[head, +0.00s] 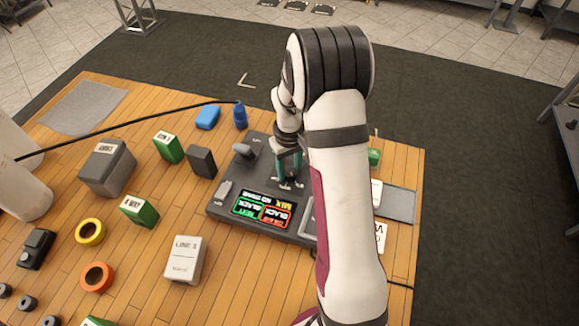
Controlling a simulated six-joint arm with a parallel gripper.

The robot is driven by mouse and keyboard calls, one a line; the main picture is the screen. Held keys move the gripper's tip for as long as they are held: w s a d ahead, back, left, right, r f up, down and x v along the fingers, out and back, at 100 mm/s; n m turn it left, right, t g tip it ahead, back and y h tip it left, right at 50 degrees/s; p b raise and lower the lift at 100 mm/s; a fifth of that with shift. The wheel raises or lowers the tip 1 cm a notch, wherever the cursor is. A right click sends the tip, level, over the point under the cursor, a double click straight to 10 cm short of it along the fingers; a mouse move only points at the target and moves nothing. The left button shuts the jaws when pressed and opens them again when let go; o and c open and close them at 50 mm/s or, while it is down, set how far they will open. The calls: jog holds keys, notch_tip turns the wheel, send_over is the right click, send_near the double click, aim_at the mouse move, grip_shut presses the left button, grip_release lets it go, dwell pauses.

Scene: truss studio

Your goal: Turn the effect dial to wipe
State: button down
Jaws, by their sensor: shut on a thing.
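The dark grey switcher console (227,212) lies on the wooden table, with a small lit screen (262,207) showing coloured boxes and text. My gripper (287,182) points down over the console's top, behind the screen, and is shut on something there. The effect dial is not clearly visible; my gripper and arm cover that part, so I cannot read its setting. A grey lever with a rounded knob (244,150) stands at the console's back left, beside my gripper.
My arm hides the console's right side. Left of it stand a dark block (201,161), green boxes (168,147), a grey box (107,167), a white box (184,260) and tape rolls (90,232). A blue bottle (240,116) and black cable (130,123) are behind.

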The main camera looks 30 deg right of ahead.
aim_at(290, 171)
jog(key=m, duration=0.5)
jog(key=shift+m, duration=2.4)
jog(key=shift+c, duration=2.1)
grip_release()
notch_tip(290, 171, up, 16)
